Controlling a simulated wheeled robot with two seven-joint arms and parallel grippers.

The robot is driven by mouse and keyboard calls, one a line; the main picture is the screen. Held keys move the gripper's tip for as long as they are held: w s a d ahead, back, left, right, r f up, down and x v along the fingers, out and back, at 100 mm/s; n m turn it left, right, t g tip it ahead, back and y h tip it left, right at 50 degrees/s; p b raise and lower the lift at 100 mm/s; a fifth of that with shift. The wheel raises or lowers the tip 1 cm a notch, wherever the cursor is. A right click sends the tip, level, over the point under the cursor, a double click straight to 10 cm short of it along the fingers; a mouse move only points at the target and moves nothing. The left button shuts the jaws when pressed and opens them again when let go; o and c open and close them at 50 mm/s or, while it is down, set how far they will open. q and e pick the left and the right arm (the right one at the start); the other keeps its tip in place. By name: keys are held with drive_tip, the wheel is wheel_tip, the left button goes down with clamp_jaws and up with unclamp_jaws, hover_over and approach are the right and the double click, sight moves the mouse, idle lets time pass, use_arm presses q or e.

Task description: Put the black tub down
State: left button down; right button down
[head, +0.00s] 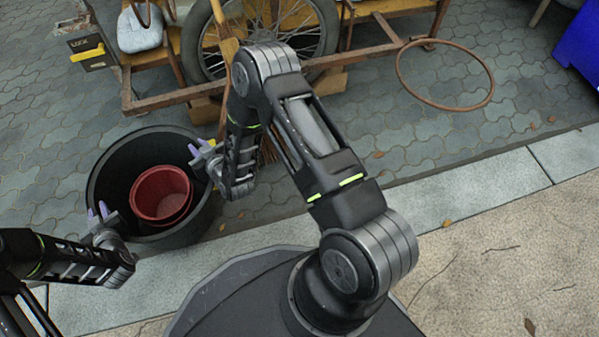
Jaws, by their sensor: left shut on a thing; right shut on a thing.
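The black tub (112,172) is a wide round tub at the left of the head view, and a red bucket (163,190) sits inside it. My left gripper (98,216) is shut on the tub's near left rim. My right gripper (203,152) is shut on the tub's right rim. The tub looks roughly level above or on the grey paving; its underside is hidden, so I cannot tell whether it touches the ground.
A wooden cart with a spoked wheel (262,38) stands behind the tub. A rusty hoop (445,75) is at the upper right, and a blue bin (580,45) at the right edge. A pale kerb (480,189) runs across the front. Paving at centre right is clear.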

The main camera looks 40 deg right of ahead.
use_arm(q)
drive_tip(key=shift+f+b, duration=0.3)
drive_tip(key=shift+f, duration=0.25)
use_arm(e)
drive_tip(key=shift+f, duration=0.55)
use_arm(q)
drive_tip(key=c, duration=1.7)
unclamp_jaws()
drive_tip(key=shift+f, duration=0.15)
drive_tip(key=shift+c, duration=0.2)
use_arm(e)
drive_tip(key=c, duration=1.7)
unclamp_jaws()
drive_tip(key=shift+f, duration=0.2)
drive_tip(key=shift+c, duration=0.2)
use_arm(q)
drive_tip(key=shift+o, duration=0.8)
use_arm(e)
drive_tip(key=shift+o, duration=0.8)
drive_tip(key=shift+r, duration=0.2)
use_arm(q)
drive_tip(key=o, duration=0.3)
use_arm(e)
drive_tip(key=o, duration=0.3)
use_arm(q)
drive_tip(key=v, duration=0.7)
drive_tip(key=shift+s+r, duration=0.25)
drive_tip(key=shift+r, duration=0.05)
